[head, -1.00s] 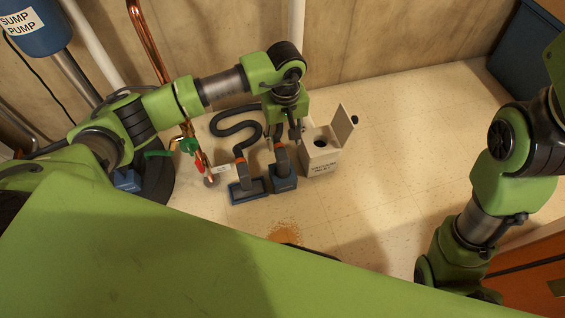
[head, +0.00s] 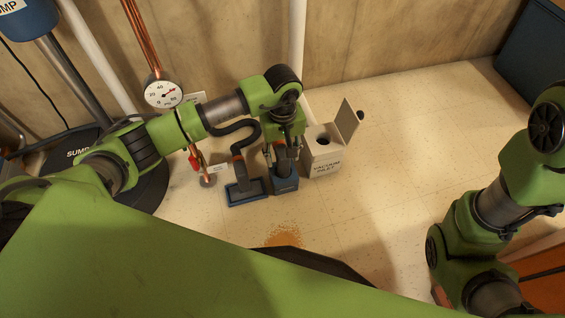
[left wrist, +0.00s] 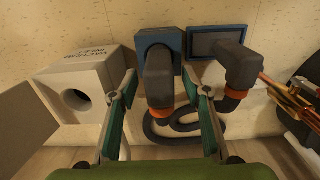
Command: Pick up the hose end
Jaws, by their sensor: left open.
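A dark grey hose end (left wrist: 158,72) with an orange collar sits in a blue block (head: 286,184) on the floor. My left gripper (head: 281,158) is over it in the head view, partly covering it. In the left wrist view the open fingers (left wrist: 159,76) are on either side of the dark piece, with gaps visible. A second dark elbow (left wrist: 236,66) with an orange collar stands on a flat blue floor head (head: 246,191) to the left in the head view. The dark hose (head: 231,130) curls behind. My right gripper is out of view.
A white vacuum inlet box (head: 322,163) with its lid open stands close right of the blue block. A copper pipe with a red handle (head: 193,160) and a gauge (head: 163,92) are left. Orange grains (head: 284,236) lie in front.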

